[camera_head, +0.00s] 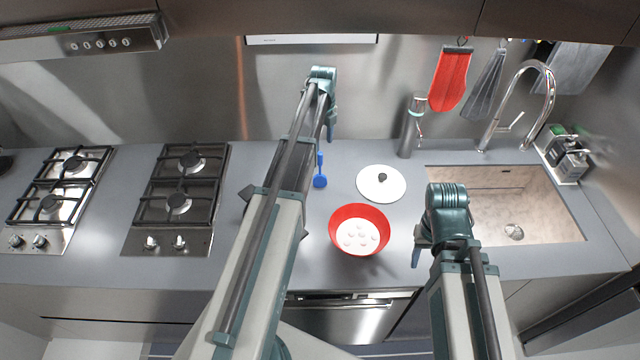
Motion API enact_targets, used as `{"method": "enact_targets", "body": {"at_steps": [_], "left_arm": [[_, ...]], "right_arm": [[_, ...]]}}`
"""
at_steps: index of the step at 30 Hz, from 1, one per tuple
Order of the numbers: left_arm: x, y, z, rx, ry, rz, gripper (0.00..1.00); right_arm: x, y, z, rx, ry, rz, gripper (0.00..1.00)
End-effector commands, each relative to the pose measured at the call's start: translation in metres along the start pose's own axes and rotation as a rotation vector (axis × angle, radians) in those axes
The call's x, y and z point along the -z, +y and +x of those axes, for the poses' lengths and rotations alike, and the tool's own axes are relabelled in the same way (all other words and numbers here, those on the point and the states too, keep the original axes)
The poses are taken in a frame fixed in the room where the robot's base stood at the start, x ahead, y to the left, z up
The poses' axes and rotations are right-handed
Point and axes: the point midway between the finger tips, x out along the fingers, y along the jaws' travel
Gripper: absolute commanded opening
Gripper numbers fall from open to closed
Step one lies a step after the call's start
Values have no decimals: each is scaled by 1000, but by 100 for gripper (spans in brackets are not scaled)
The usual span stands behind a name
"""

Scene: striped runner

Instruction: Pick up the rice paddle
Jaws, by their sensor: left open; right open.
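The rice paddle seems to be the small blue utensil (320,181) lying on the grey counter, its rounded head toward me and its thin handle pointing to the back wall. My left arm reaches over the counter just left of it. My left gripper (331,132) is open and points down beyond the handle end, apart from the paddle as far as I can see. My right gripper (418,252) is open and empty near the counter's front edge, right of the red bowl (336,238).
A white lid (393,190) with a dark knob lies behind the bowl, right of the paddle. A dark object (247,194) is mostly hidden under my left arm. Two hobs (142,240) are at left. A sink (550,215) with a tall faucet (551,88) is at right.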

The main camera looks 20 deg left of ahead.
Motion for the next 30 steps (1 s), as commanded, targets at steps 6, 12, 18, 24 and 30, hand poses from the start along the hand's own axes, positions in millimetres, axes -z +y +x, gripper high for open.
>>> {"method": "enact_targets", "body": {"at_steps": [6, 12, 18, 24, 30], "left_arm": [[0, 0, 37, 0, 0, 0, 62], [0, 0, 43, 0, 0, 0, 62], [-1, 1, 46, 0, 0, 0, 62], [-4, 6, 66, 0, 0, 0, 62], [-7, 8, 91, 0, 0, 0, 62]], "right_arm": [[2, -3, 37, -1, 1, -1, 50], [3, -4, 43, -1, 1, -3, 50], [3, -4, 46, -1, 1, -3, 50], [4, -6, 66, -2, 1, -7, 50], [6, -8, 90, -3, 1, -12, 50]]}}
